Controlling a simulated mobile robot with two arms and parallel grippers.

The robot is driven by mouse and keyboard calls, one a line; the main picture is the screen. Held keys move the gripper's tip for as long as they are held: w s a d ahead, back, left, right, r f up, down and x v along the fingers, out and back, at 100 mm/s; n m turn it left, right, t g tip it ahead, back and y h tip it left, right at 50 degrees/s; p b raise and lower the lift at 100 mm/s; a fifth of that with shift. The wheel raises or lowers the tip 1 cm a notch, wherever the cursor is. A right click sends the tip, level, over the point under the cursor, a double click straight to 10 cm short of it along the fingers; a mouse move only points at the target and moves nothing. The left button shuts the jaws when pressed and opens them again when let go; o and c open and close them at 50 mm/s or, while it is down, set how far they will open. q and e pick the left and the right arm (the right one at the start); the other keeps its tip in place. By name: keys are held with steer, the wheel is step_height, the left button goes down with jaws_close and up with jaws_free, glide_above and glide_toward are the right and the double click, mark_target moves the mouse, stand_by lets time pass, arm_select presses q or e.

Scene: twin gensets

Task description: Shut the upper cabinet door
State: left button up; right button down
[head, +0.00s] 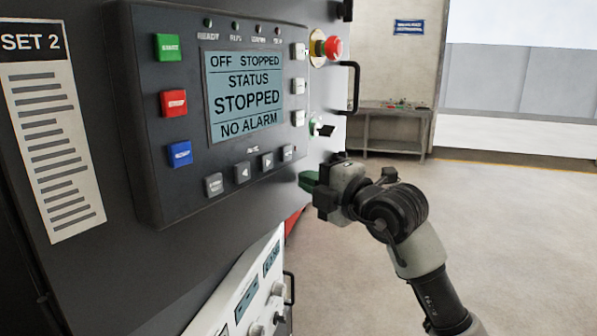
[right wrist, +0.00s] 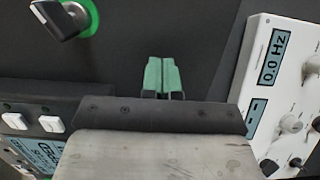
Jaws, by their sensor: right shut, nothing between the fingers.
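The upper cabinet door (head: 85,120) is a large dark panel filling the left of the head view, with a SET 2 label and a controller screen. Its black bar handle (head: 350,88) is at its right edge. I cannot tell how far it stands open. My right gripper (head: 309,180) is at the door's lower right edge, below the key switch (head: 322,130). Its green fingertips (right wrist: 162,77) are shut and empty, in front of the dark surface in the right wrist view; contact is unclear. My left gripper is not in view.
A white instrument panel (head: 245,290) with knobs is below the door; it also shows in the right wrist view (right wrist: 285,95). A red stop button (head: 333,47) sticks out near the handle. A grey workbench (head: 390,128) stands behind. The floor at right is clear.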

steer(key=w+a+p, duration=0.2)
steer(key=w+a, duration=0.3)
steer(key=a, duration=0.3)
steer(key=shift+p+v, duration=0.35)
steer(key=shift+v, duration=3.6)
steer(key=shift+a, duration=0.1)
